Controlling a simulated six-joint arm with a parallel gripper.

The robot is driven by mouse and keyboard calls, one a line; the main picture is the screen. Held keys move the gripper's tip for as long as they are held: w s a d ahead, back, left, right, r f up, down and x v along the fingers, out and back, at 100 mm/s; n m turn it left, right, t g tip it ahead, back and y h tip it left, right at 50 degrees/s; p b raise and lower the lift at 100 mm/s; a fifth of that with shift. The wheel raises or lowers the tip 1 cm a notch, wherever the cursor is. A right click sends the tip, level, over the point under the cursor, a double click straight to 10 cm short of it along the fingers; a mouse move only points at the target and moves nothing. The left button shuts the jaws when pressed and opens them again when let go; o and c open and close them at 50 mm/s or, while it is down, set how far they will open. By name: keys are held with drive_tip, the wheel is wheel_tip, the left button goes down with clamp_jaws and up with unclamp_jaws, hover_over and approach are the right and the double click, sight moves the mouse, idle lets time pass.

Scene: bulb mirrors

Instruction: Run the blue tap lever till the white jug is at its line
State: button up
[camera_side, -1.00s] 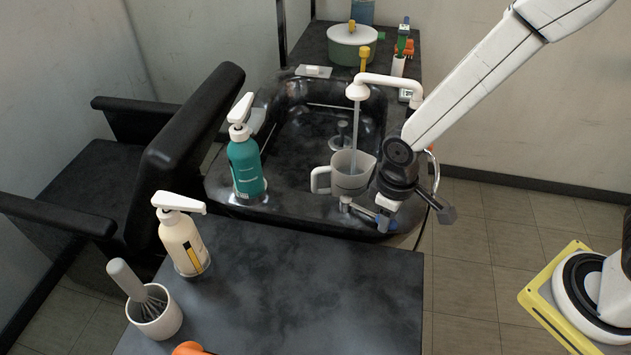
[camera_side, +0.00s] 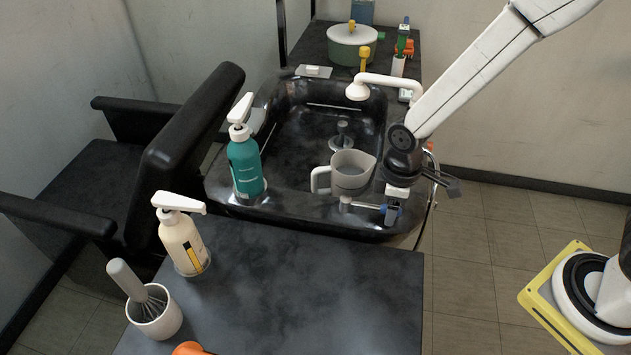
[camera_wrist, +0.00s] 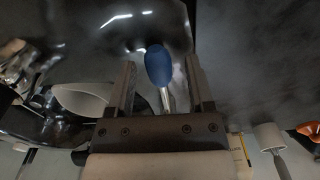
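The white jug (camera_side: 350,172) stands upright in the black basin, under the white spout (camera_side: 358,91), with its handle to the left. No water stream shows below the spout. The water level and the jug's line cannot be made out. The blue tap lever (camera_side: 384,209) is at the basin's front right edge, partly behind my gripper (camera_side: 394,213). In the wrist view the blue lever grip (camera_wrist: 158,65) lies between my two fingers, with a gap on each side. My gripper is open around it. Part of the jug (camera_wrist: 85,100) shows at the left there.
A teal pump bottle (camera_side: 245,168) stands on the basin's left rim. A cream pump bottle (camera_side: 183,240) and a whisk in a white cup (camera_side: 160,318) stand on the front counter. A black salon chair (camera_side: 190,120) is at the left.

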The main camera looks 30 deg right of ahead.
drive_tip(key=shift+r, duration=0.1)
drive_tip(key=shift+r, duration=2.9)
drive_tip(key=shift+r, duration=0.15)
drive_tip(key=shift+r, duration=3.8)
drive_tip(key=s+d+f+m+t, duration=0.2)
drive_tip(key=s+d+f+m, duration=0.3)
drive_tip(key=d+m, duration=0.3)
drive_tip(key=shift+s+d+f+m+t, duration=0.2)
drive_tip(key=shift+d+f+m+t, duration=0.1)
drive_tip(key=shift+d+f, duration=0.4)
